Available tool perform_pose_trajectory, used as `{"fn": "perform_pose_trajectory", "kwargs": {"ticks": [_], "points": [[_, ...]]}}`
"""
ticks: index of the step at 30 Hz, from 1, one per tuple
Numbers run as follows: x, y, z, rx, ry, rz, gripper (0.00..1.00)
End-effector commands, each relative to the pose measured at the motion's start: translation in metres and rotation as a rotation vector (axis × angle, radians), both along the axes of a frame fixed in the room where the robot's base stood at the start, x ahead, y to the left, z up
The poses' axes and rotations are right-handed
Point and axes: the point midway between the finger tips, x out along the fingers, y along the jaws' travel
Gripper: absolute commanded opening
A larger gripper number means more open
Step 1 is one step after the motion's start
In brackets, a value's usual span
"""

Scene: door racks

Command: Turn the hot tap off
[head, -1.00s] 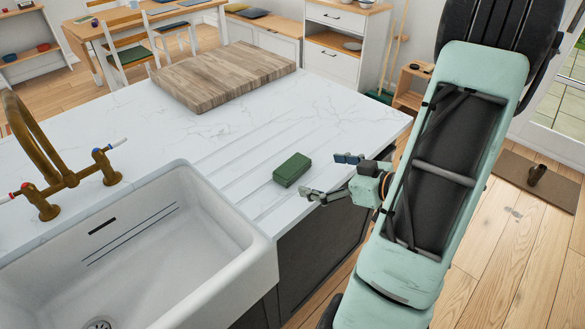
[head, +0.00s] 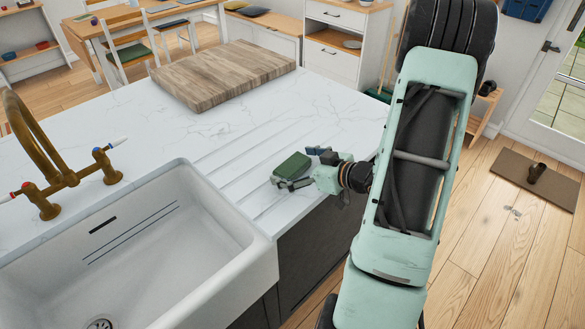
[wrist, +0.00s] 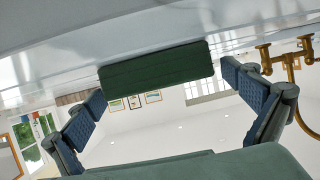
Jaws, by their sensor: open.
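The brass tap (head: 38,145) stands behind the sink at the far left of the head view. I see no water stream. Part of the brass tap also shows at the right of the wrist view (wrist: 290,62). My gripper (head: 300,167) is open at the counter's right edge, far right of the tap. Its fingers stand on either side of a green block (head: 292,167), which also shows between the fingertips in the wrist view (wrist: 157,76). Contact with it cannot be told.
A wooden board (head: 225,75) lies on the counter behind. The grooved white counter (head: 215,155) is clear between block and tap. A dining table and cabinets stand farther back.

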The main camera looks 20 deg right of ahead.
Motion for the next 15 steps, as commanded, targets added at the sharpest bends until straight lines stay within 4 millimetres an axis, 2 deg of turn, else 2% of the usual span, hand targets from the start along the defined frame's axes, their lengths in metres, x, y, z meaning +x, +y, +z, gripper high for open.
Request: {"fn": "perform_pose_trajectory", "kwargs": {"ticks": [2, 15], "points": [[-0.0002, -0.0002, 0.0, 0.0, 0.0, 0.0, 0.98], [-0.0005, -0.0004, 0.0001, 0.0, 0.0, -0.001, 0.52]]}}
